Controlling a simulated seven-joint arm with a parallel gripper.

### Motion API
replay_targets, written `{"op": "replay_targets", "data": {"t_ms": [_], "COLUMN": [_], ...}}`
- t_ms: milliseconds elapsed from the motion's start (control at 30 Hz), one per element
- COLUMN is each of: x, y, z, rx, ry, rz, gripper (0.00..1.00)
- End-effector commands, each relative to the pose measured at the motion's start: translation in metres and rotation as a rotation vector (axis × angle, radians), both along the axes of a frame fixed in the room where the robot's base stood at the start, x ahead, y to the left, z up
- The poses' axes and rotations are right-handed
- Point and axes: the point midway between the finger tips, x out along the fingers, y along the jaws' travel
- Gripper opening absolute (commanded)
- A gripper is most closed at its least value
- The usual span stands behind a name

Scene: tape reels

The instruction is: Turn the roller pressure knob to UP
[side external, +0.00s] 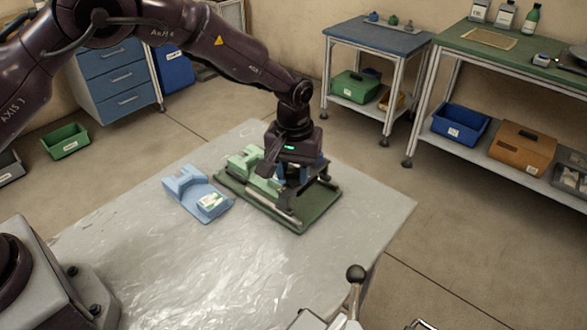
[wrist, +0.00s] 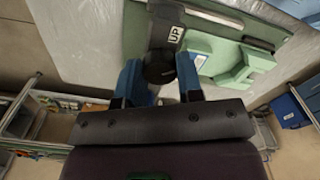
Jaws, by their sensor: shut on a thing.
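A black knob (wrist: 158,70) sits between the two blue fingers of my gripper (wrist: 160,76), which is shut on it. A dark part just beyond the knob carries a white UP label (wrist: 175,34). Which way the knob points cannot be made out. In the side external view my gripper (side external: 293,180) is low over the dark-framed device on the green base (side external: 322,208), and it hides the knob there. A pale green block-shaped part (side external: 246,160) stands on the same base, left of my gripper; it also shows in the wrist view (wrist: 235,62).
A light blue stand (side external: 188,184) with a small labelled item (side external: 213,200) lies just left of the green base. The grey table (side external: 220,270) is bare in front and to the right. A ball-topped lever (side external: 355,274) stands at the near edge.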

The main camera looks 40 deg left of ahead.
Motion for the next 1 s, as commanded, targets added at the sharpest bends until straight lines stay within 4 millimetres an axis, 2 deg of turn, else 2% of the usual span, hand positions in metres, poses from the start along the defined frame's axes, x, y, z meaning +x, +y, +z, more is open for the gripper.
{"op": "replay_targets", "data": {"t_ms": [433, 1000], "x": [-0.0014, -0.0014], "y": [-0.0013, -0.0014], "z": [0.0005, 0.0006], "rx": [-0.002, -0.001], "ry": [0.006, 0.006], "rz": [0.252, 0.296], "gripper": [0.10, 0.10]}}
